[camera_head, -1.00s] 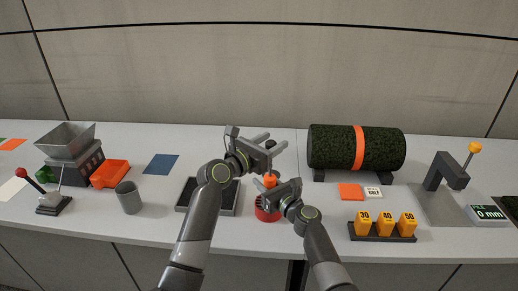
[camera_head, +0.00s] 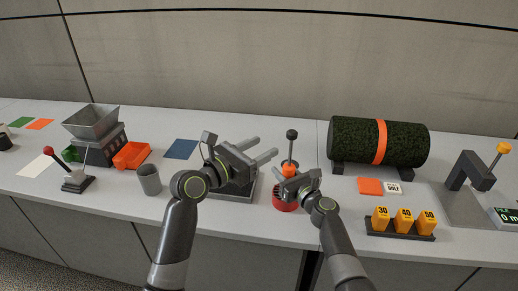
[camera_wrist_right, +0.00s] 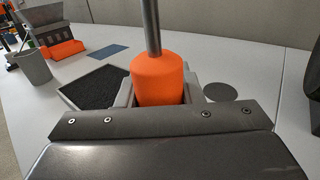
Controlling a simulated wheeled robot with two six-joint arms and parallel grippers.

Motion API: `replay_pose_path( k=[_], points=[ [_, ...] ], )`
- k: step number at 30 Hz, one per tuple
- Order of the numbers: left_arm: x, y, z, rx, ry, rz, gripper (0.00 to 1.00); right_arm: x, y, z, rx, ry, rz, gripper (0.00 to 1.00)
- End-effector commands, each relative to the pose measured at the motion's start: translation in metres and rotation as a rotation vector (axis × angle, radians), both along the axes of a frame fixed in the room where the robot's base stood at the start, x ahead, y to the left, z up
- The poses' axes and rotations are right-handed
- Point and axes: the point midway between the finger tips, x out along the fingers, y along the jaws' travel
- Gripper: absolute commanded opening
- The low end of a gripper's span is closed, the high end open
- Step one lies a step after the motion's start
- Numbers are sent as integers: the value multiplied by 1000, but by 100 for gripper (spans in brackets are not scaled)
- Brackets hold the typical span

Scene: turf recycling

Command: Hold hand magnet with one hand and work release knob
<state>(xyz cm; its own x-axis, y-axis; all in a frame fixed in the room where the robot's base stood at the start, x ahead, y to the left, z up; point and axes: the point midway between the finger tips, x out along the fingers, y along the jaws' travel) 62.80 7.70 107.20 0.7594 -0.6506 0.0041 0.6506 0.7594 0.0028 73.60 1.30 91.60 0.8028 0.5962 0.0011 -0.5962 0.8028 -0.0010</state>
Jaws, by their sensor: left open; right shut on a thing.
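The hand magnet stands upright, with a red base (camera_head: 284,204), an orange grip (camera_head: 289,170) and a thin rod topped by a dark release knob (camera_head: 292,134). My right gripper (camera_head: 288,181) is shut around the orange grip. In the right wrist view the orange grip (camera_wrist_right: 159,80) sits between the jaws with the rod rising from it; the knob is out of that view. My left gripper (camera_head: 265,149) is open and empty, left of the knob and apart from it, its fingers pointing right. It hangs over a tray and partly hides it.
The tray (camera_wrist_right: 66,99) holds dark granules. A grey cup (camera_head: 149,180), an orange bin (camera_head: 131,155) and a hopper machine (camera_head: 92,125) stand left. A turf roll (camera_head: 350,140), yellow numbered blocks (camera_head: 403,220) and a press-like device (camera_head: 468,170) stand right.

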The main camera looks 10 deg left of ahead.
Motion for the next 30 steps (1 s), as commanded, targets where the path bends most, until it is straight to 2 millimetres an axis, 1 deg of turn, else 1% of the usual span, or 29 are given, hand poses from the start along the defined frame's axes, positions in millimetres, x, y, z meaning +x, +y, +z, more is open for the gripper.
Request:
replay_pose_path(
  k=[1, 11, 12, 15, 18, 26, 30],
  points=[
    [0, 0, -1, 0, 0, 0, 49, -2, -1, -8, -4, 12, 0, 0],
    [0, 0, -1, 0, 0, 0, 49, -2, -1, -8, -3, 11, 0, 0],
    [0, 0, -1, 0, 0, 0, 49, -2, -1, -8, -3, 11, 0, 35],
    [0, 0, -1, 0, 0, 0, 49, -2, -1, -7, -3, 10, 0, 48],
    [0, 0, 0, 0, 0, 0, 49, -1, -1, -5, -3, 7, 0, 59],
    [0, 0, 0, 0, 0, 0, 49, -1, 0, -2, -1, 3, 0, 59],
    [0, 0, 0, 0, 0, 0, 49, -4, -3, -2, 0, 1, 0, 59]
  ],
)
